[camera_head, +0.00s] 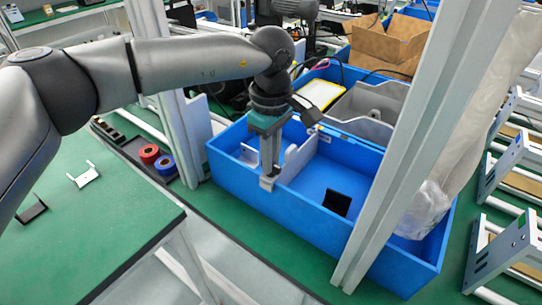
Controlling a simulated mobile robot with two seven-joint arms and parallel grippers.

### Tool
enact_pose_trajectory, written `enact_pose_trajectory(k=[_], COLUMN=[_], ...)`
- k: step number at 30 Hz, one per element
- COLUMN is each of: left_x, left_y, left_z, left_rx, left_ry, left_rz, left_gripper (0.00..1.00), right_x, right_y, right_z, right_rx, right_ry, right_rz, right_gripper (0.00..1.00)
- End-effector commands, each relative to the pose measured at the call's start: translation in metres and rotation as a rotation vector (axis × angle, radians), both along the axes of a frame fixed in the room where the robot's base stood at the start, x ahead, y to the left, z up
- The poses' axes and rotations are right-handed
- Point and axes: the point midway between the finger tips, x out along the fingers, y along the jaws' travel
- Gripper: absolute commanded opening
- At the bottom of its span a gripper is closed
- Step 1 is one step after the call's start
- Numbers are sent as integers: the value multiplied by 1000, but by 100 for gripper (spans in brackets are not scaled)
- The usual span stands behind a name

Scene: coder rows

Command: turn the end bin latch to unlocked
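The blue bin (270,222) stands on the green floor at the picture's centre, with a pale divider (300,158) inside. My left gripper (268,181) points down at the bin's near long wall, with its fingertips at or just above the rim. The fingers overlap in this view, so their opening does not show. A small pale grey piece shows at the fingertips; I cannot tell whether it is the latch or part of the gripper. No latch can be made out clearly, nor whether one is locked. My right gripper is not in view.
A light grey post (420,150) crosses in front of the bin's right part. A black plate (336,202) and a clear plastic bag (424,212) are in the bin. A green table (90,220) stands at the left. Red tape (149,153) and blue tape (166,165) lie behind it.

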Motion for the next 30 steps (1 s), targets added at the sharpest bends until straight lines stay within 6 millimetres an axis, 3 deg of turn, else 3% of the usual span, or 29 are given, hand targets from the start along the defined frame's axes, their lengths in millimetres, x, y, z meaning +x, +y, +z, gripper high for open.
enact_pose_trajectory(k=[4, 20, 30], left_x=[0, 0, 0], left_y=[0, 0, 0], left_z=[0, 0, 0], left_rx=[0, -1, -1], left_ry=[0, -1, -2], left_rz=[0, 14, 176], left_gripper=[0, 0, 0], right_x=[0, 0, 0], right_y=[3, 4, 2], right_z=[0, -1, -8], right_rx=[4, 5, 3], right_ry=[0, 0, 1], right_rz=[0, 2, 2], right_gripper=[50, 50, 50])
